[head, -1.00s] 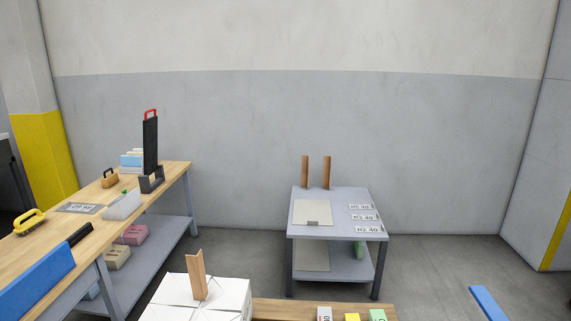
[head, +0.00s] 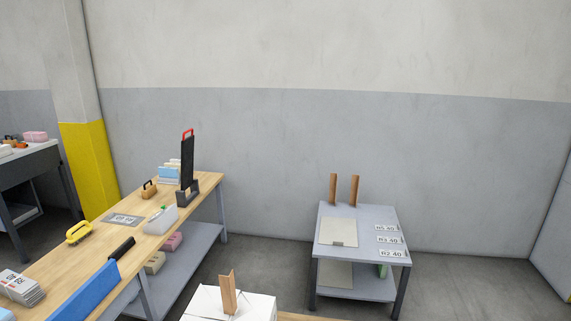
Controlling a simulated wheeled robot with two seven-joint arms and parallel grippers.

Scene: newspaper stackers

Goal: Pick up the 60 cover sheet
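No sheet clearly marked 60 can be made out. A grey plate with dark print (head: 124,220) lies on the wooden bench, its number too small to read surely. A stack of light grey pieces with red and black print (head: 22,288) sits at the bench's near left, also unreadable. On the low grey table, a pale sheet (head: 338,231) lies flat at the left of the top. Several white labels there appear to read 40, such as the nearest one (head: 391,254). Neither of my grippers is in view.
The wooden bench (head: 205,185) holds a yellow-handled tool (head: 79,232), a black upright with red handle (head: 187,160) and a long blue piece (head: 92,293). The grey table (head: 369,216) carries two wooden posts. White blocks (head: 257,306) stand front centre. Floor (head: 470,285) at right is clear.

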